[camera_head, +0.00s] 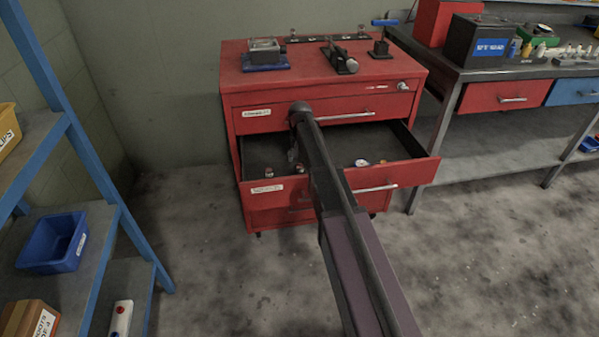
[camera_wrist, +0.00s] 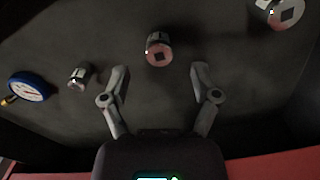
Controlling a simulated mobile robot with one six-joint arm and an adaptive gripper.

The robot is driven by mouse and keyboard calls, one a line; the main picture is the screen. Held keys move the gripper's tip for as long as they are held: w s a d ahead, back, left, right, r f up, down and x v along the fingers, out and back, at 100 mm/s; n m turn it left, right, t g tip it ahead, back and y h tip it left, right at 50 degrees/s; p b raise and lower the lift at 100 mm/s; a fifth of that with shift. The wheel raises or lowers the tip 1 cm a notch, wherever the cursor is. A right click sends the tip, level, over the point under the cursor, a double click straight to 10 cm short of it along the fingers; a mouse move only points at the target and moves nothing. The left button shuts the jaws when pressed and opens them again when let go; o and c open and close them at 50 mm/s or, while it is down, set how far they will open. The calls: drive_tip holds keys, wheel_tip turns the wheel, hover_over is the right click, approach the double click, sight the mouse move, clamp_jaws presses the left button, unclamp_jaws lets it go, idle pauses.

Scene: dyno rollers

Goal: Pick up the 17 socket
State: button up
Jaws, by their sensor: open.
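Sockets lie in the open drawer (camera_head: 400,146) of the red tool chest. In the wrist view, one socket with a reddish end and a square hole (camera_wrist: 158,50) sits ahead of and between my fingertips. A smaller metal socket (camera_wrist: 79,77) lies to its left, and a larger one (camera_wrist: 279,12) is at the top right, cut by the frame edge. No size marking is readable, so I cannot tell which is the 17 socket. My gripper (camera_wrist: 161,82) is open and empty over the drawer, its fingers apart from the sockets. In the head view my arm hides part of the drawer.
A blue-rimmed gauge (camera_wrist: 29,87) lies in the drawer, left of the sockets. The drawer's red front wall (camera_head: 405,174) borders the space. A workbench (camera_head: 480,70) is at right, a blue shelf rack (camera_head: 75,140) at left.

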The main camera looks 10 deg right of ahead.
sight(300, 166)
drive_tip(key=shift+s+f+b, duration=0.1)
drive_tip(key=shift+f+b, duration=1.95)
drive_tip(key=shift+f, duration=0.25)
clamp_jaws()
